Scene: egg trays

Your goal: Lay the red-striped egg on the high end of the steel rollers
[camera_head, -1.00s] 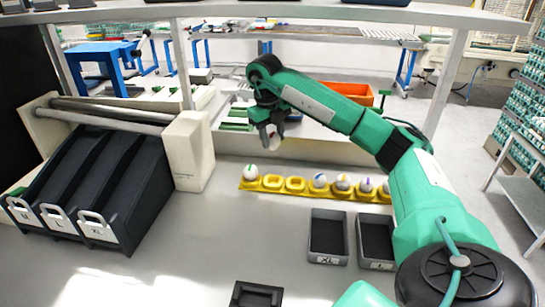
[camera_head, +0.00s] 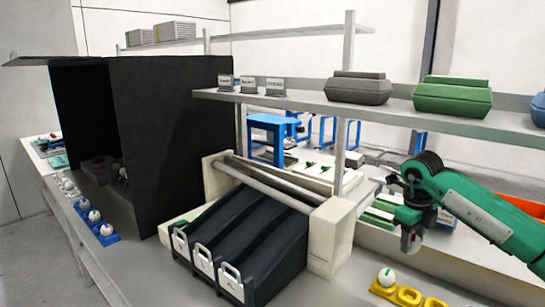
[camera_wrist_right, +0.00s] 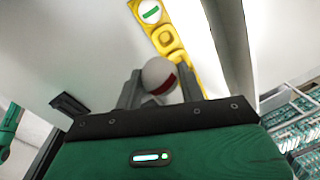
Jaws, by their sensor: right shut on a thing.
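The red-striped egg (camera_wrist_right: 158,74) is white with a dark red band and sits between the fingers of my right gripper in the right wrist view. The rollers run between two cream end blocks (camera_head: 331,240), behind the dark sloping chutes. The gripper and egg are apart from them. My left gripper is out of view.
A yellow egg tray (camera_head: 408,297) with a green-striped egg (camera_head: 387,277) lies below my right gripper. Dark labelled chutes (camera_head: 243,243) stand before the rollers. A shelf (camera_head: 300,103) with egg cartons crosses above. A large black box (camera_head: 180,140) stands left.

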